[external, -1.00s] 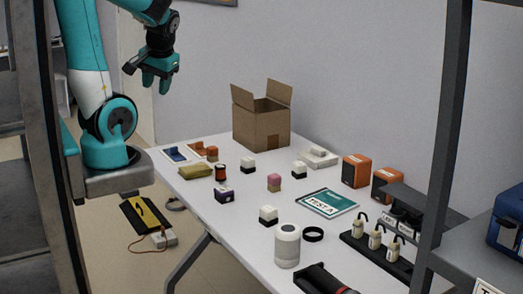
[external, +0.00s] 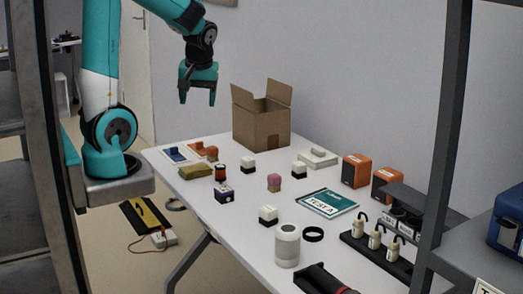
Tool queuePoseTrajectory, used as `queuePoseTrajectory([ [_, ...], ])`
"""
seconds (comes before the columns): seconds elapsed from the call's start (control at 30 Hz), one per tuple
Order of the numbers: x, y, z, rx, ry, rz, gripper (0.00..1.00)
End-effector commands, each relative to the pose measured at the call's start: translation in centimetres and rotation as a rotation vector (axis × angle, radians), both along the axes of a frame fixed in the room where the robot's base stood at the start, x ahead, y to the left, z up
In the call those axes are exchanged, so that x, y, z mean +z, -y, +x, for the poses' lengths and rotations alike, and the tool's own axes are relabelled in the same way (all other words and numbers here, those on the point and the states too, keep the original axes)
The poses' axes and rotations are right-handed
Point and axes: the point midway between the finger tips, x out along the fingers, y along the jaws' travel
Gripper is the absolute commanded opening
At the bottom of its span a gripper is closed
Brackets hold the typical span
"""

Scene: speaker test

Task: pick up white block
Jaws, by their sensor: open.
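My gripper (external: 198,98) hangs in the air above the far left part of the table, left of the cardboard box, with its fingers pointing down, open and empty. Several small blocks with white tops and black lower parts stand on the table. One white block (external: 248,161) is in front of the cardboard box. Another white block (external: 299,167) is to its right, near the white flat box. A third white block (external: 268,213) is nearer the camera, beside the white speaker. My gripper is well apart from all of them.
The white table (external: 185,208) also holds an open cardboard box (external: 255,128), a pink block (external: 274,180), a white cylindrical speaker (external: 287,247), orange speakers (external: 356,170), a teal booklet (external: 327,202) and a rack of small bottles (external: 376,240). A dark shelf post stands in front at right.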

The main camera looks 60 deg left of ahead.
Motion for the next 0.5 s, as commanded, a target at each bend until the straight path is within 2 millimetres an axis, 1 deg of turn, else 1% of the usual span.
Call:
queuePoseTrajectory([
  [0.03,-2.3,1.6,2.3,0.072,0.014,-0.035,0.68],
  [0.1,-4.3,3.9,5.1,0.204,0.040,-0.087,0.68],
  [0.17,-6.1,6.0,7.1,0.314,0.051,-0.129,0.68],
  [0.2,-7.2,7.3,8.3,0.384,0.055,-0.153,0.68],
  [0.3,-9.6,10.3,10.5,0.534,0.055,-0.201,0.68],
  [0.4,-11.3,12.4,11.7,0.642,0.050,-0.230,0.68],
  [0.5,-12.1,13.5,12.3,0.704,0.045,-0.245,0.68],
])
